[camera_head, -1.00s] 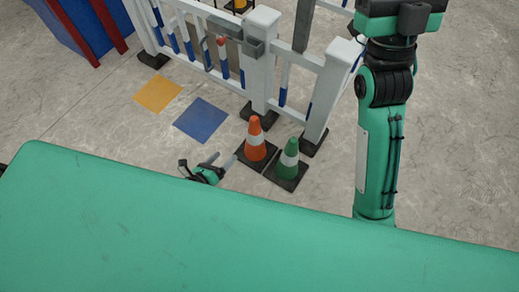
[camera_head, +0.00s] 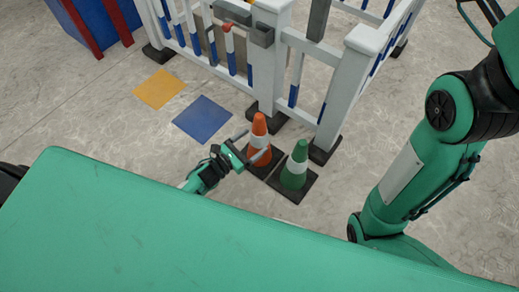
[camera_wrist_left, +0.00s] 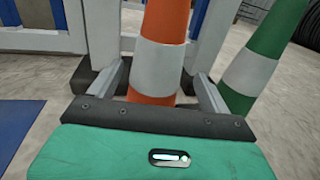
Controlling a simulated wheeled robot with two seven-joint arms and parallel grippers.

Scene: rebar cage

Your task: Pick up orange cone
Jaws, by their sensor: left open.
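The orange cone (camera_head: 259,132) with a white band stands upright on a dark square base on the floor, in front of the white fence. My left gripper (camera_head: 251,146) is open at the cone, with one finger on each side of it. In the left wrist view the orange cone (camera_wrist_left: 161,60) stands between the two spread fingers (camera_wrist_left: 160,92); its base is hidden behind the gripper body. I cannot tell whether either finger touches it. My right arm shows at the right, but its gripper is out of the picture.
A green cone (camera_head: 295,167) stands close to the right of the orange cone; it also shows in the left wrist view (camera_wrist_left: 258,62). The white fence (camera_head: 269,50) rises just behind. A blue floor square (camera_head: 203,119) and a yellow one (camera_head: 160,89) lie flat at the left.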

